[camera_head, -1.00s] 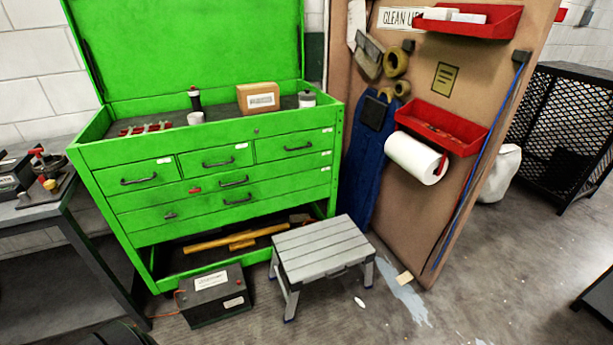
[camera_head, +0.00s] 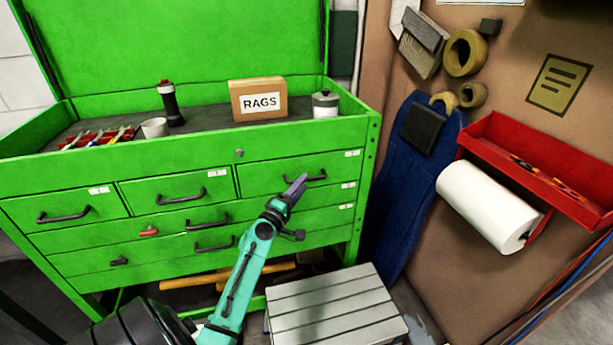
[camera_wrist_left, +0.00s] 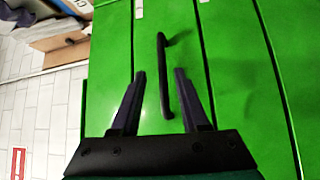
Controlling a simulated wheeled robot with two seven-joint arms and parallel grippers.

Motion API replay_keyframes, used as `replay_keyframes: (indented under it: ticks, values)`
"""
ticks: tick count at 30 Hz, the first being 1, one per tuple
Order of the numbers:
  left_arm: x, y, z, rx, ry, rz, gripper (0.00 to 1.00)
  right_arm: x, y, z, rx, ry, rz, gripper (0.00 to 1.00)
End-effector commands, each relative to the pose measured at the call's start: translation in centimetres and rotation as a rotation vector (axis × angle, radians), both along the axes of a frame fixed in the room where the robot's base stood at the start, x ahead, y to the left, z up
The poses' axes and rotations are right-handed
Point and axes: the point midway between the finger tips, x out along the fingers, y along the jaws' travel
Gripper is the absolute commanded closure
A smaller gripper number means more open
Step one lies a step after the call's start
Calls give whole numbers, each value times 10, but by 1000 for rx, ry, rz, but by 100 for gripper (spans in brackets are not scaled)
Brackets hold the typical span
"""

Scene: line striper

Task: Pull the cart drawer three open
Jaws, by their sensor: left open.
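The green tool cart (camera_head: 190,156) has its lid up, and its drawers look shut. The top-right drawer (camera_head: 262,182) has a dark bar handle (camera_head: 318,176) and a small white label too small to read. My left gripper (camera_head: 298,184) is in front of this drawer, partly covering the handle. In the left wrist view, the handle (camera_wrist_left: 162,50) lies between the spread, open fingers (camera_wrist_left: 160,74), its near end reaching down between them. I cannot tell whether either finger touches it. My right gripper is not in view.
A grey step stool (camera_head: 335,308) stands in front of the cart at the lower right. The cart top holds a RAGS box (camera_head: 258,100), a dark flask (camera_head: 170,104) and a canister (camera_head: 325,104). A brown board with a paper roll (camera_head: 487,207) stands to the right.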

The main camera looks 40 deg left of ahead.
Motion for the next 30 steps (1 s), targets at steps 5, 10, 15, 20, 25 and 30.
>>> replay_keyframes:
  ticks: [5, 10, 15, 20, 25, 30]
  values:
    - [28, 5, 4, 1, 0, 0, 55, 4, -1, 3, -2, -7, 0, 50]
    - [33, 6, 3, 3, 1, 1, 55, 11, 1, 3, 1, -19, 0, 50]
    - [33, 6, 3, 2, 1, 0, 71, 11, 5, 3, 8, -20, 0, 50]
    - [33, 6, 3, 2, 1, 0, 100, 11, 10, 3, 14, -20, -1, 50]
    - [33, 6, 3, 2, 1, 0, 100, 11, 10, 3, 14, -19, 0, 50]
    - [33, 6, 4, 2, 0, 0, 100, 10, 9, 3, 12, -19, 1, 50]
